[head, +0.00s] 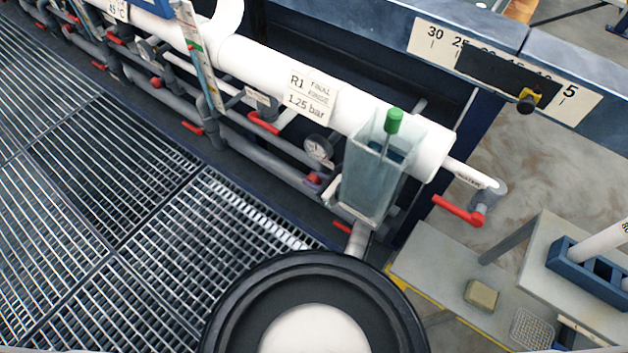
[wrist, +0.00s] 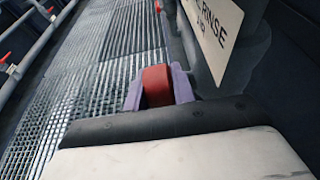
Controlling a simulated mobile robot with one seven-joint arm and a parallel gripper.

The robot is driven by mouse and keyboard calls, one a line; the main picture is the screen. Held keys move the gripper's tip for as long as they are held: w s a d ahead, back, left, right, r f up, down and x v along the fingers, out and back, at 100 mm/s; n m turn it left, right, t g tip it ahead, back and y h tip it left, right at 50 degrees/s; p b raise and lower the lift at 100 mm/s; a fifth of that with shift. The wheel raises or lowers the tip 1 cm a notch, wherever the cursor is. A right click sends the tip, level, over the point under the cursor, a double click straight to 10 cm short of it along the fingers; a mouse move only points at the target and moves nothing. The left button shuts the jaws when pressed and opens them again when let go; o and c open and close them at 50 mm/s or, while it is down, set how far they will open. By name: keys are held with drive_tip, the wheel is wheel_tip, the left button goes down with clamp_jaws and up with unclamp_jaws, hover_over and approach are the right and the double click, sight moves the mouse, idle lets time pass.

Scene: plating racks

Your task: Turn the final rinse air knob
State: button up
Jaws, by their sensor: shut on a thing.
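The red knob (wrist: 157,87) sits between the two purple fingers of my gripper (wrist: 158,82) in the wrist view. The fingers are shut on it, one on each side. In the head view a small patch of red and purple (head: 314,179) shows on the grey pipework below the round gauge (head: 318,148). Most of my gripper is hidden there behind the clear tank and my arm. I cannot tell the knob's angle.
A clear tank (head: 368,185) with a green-topped rod stands right of the gauge. Red lever handles (head: 262,124) line the pipes, with another (head: 458,210) at the right end. Metal grating (head: 110,200) fills the left. A bench (head: 575,275) stands at lower right.

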drive_tip(key=t+y+b, duration=0.1)
drive_tip(key=b, duration=0.1)
drive_tip(key=f+t+y+b, duration=0.1)
drive_tip(key=shift+y+b, duration=0.3)
drive_tip(key=shift+b, duration=0.1)
drive_tip(key=shift+r+t+y+b, duration=0.2)
drive_tip(key=shift+t+y+b, duration=0.25)
drive_tip(key=shift+b, duration=0.3)
drive_tip(key=shift+s+d+r+y, duration=0.1)
drive_tip(key=shift+r+y, duration=0.15)
drive_tip(key=shift+y, duration=0.1)
drive_tip(key=o, duration=0.7)
drive_tip(key=shift+d, duration=0.1)
drive_tip(key=v, duration=1.3)
drive_tip(key=shift+s+d, duration=0.25)
drive_tip(key=shift+s, duration=0.05)
